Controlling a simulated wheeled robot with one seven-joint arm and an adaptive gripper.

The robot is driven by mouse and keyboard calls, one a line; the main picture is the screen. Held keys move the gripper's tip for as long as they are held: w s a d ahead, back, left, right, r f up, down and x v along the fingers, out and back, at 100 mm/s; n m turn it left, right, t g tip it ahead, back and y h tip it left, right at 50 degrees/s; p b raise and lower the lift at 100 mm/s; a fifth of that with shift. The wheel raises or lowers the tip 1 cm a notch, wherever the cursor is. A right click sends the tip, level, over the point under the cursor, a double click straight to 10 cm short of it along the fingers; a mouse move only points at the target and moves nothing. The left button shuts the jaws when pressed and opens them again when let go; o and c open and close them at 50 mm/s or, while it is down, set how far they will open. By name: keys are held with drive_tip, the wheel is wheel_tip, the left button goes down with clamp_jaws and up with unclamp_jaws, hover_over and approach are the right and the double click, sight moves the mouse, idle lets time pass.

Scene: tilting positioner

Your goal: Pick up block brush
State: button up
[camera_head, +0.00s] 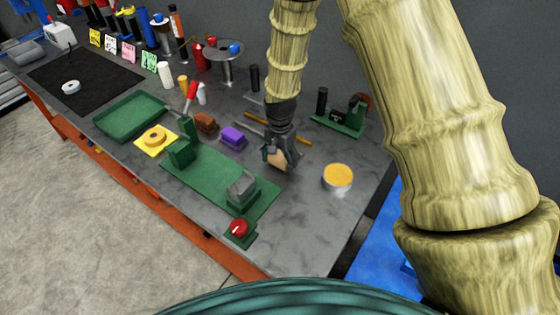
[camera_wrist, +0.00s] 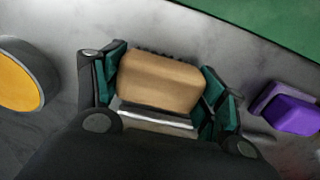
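The block brush (camera_wrist: 160,82) is a tan, wood-coloured block with rounded edges. In the wrist view it fills the space between the two fingers, with dark bristle tips showing along its far edge. My gripper (camera_wrist: 162,88) has a dark green pad against each end of the block, with no clear gap, so it looks shut on it. In the head view the brush (camera_head: 277,158) shows as a small tan patch in my gripper (camera_head: 280,157), low over the grey bench. Whether the brush touches the bench is hidden.
A round tin with a yellow top (camera_head: 338,177) stands to the right. The green positioner base (camera_head: 215,180) is in front, with a red button (camera_head: 239,228) near the bench edge.

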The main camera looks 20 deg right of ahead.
sight(280, 156)
idle(0.3)
drive_tip(key=shift+r+b, duration=1.5)
drive_tip(key=shift+r, duration=3.5)
drive_tip(key=o, duration=0.4)
drive_tip(key=c, duration=0.3)
